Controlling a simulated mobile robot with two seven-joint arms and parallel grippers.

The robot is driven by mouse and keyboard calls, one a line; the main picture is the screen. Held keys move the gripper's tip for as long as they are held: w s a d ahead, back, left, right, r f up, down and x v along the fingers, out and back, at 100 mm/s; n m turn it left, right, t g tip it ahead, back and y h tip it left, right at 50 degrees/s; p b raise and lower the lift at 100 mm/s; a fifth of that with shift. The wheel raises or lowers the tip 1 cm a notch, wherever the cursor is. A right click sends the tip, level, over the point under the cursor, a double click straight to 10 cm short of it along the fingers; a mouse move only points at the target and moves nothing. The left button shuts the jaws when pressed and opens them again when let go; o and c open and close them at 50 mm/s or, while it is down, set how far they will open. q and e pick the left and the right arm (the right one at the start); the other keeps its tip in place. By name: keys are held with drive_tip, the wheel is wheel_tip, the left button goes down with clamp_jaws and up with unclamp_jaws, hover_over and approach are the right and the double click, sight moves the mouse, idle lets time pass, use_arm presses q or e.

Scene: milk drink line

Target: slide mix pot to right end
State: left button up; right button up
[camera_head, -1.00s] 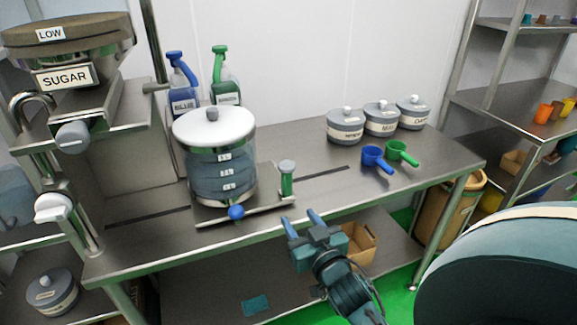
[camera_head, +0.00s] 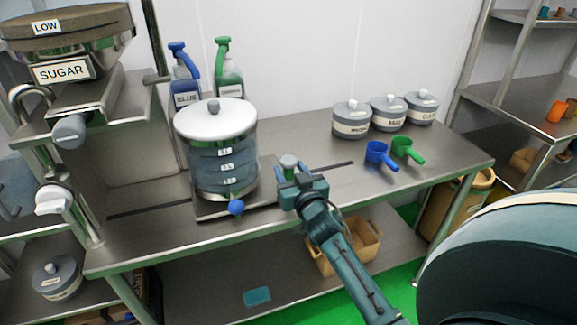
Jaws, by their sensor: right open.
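The mix pot (camera_head: 222,165) is a clear cylinder with level labels, a white lid with a grey knob, and a blue knob low at its front. It stands upright on a dark sliding plate (camera_head: 212,209) at the left-middle of the steel table. A post with a grey-green cap (camera_head: 288,161) rises at the plate's right side. My right gripper (camera_head: 291,172) is open at this post, its fingers at the post just below the cap. The gripper hides most of the post, and I cannot tell whether the fingers touch it. My left gripper is not in view.
A dark slot (camera_head: 330,168) runs along the table to the right of the post. Blue (camera_head: 378,153) and green (camera_head: 405,149) scoops and three lidded jars (camera_head: 351,119) stand farther right. The sugar dispenser (camera_head: 75,90) is at left.

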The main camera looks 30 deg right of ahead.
drive_tip(key=shift+x, duration=0.95)
clamp_jaws()
